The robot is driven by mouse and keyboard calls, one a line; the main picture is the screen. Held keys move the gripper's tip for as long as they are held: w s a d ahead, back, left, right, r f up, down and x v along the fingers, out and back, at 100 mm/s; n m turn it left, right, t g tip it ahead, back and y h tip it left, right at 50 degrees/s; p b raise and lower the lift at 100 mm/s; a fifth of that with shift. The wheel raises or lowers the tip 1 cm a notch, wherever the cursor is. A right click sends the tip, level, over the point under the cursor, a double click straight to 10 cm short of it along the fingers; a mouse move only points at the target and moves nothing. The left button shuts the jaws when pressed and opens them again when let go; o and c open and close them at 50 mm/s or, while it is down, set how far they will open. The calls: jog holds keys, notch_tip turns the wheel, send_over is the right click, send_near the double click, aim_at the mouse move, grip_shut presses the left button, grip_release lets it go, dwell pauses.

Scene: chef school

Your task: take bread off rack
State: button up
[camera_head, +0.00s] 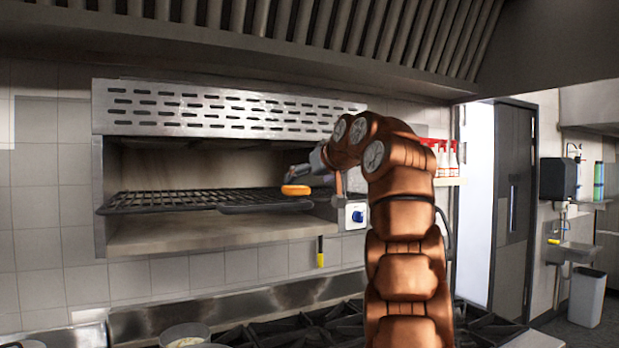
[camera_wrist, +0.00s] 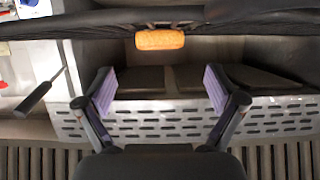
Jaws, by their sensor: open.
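The bread is a small orange-brown piece (camera_head: 296,190) at the right front part of the dark wire rack (camera_head: 160,200), inside the open-fronted salamander grill. My gripper (camera_head: 291,174) reaches in from the right, close to the bread; its fingers are small and partly dark in the head view. In the wrist view my gripper (camera_wrist: 160,88) is open, with two purple-padded fingers wide apart and nothing between them. The bread (camera_wrist: 160,40) lies beyond the fingertips, centred on the gap, against the dark edge of the rack (camera_wrist: 60,24). I see no contact.
The perforated metal panel (camera_head: 230,108) of the grill hangs above the opening. A blue knob (camera_head: 357,216) is on its right side. A stove with a pot (camera_head: 184,334) stands below. Red-topped bottles (camera_head: 445,158) stand on a shelf behind my arm.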

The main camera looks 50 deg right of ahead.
aim_at(296, 191)
jog(key=p+x, duration=0.2)
jog(key=x, duration=0.4)
jog(key=shift+w+d, duration=0.1)
jog(key=shift+d, duration=0.05)
jog(key=shift+w+f, duration=0.25)
jog(key=shift+w, duration=0.25)
jog(key=shift+c, duration=0.2)
jog(key=c, duration=1.2)
